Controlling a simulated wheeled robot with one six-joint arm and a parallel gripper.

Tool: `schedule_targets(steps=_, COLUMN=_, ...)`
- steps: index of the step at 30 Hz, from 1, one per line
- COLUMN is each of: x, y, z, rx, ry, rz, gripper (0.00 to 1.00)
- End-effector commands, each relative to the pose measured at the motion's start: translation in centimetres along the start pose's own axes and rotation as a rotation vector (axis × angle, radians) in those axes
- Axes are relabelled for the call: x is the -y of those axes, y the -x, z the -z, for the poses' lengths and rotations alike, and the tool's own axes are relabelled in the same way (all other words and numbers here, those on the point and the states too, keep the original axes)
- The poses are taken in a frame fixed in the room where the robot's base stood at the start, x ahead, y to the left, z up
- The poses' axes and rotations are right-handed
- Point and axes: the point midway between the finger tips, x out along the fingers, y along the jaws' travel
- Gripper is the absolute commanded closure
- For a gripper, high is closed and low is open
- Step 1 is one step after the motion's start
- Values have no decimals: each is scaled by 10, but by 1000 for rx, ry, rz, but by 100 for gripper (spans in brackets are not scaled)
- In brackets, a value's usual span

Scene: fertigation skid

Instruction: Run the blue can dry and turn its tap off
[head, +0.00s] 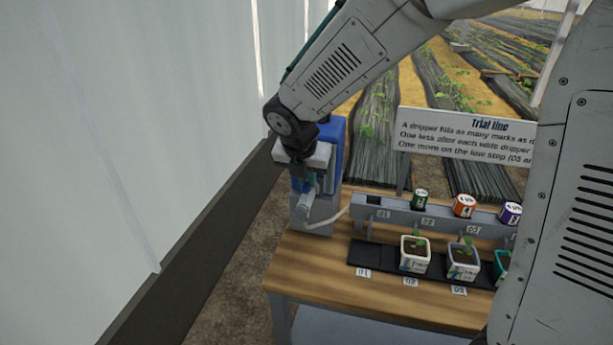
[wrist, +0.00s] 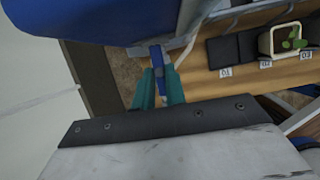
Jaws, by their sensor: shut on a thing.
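The blue can (head: 336,140) stands on a grey stand (head: 318,226) at the table's left end, partly hidden behind my arm in the head view. In the wrist view the can (wrist: 90,18) fills the upper left. My gripper (wrist: 160,84) has its teal fingers closed around a narrow blue piece (wrist: 157,60) just below the can, which looks like the tap's lever. In the head view my gripper (head: 308,184) is in front of the can, and the grip is hard to make out. The water level inside the can is not visible.
A grey rail (head: 400,216) with numbered labels carries green, orange (head: 465,205) and purple drippers. Potted seedlings (head: 415,254) stand on a black strip before it. A pale hose (head: 332,218) runs from the stand. A sign (head: 470,135) stands behind; a wall is left.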

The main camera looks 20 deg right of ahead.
Motion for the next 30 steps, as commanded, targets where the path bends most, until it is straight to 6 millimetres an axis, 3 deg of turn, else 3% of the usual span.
schedule_targets(steps=11, x=-2, y=0, z=0, rx=-1, ry=-114, rz=48, gripper=100)
schedule_targets(steps=30, x=-8, y=-1, z=-2, rx=0, ry=-636, rz=264, gripper=100)
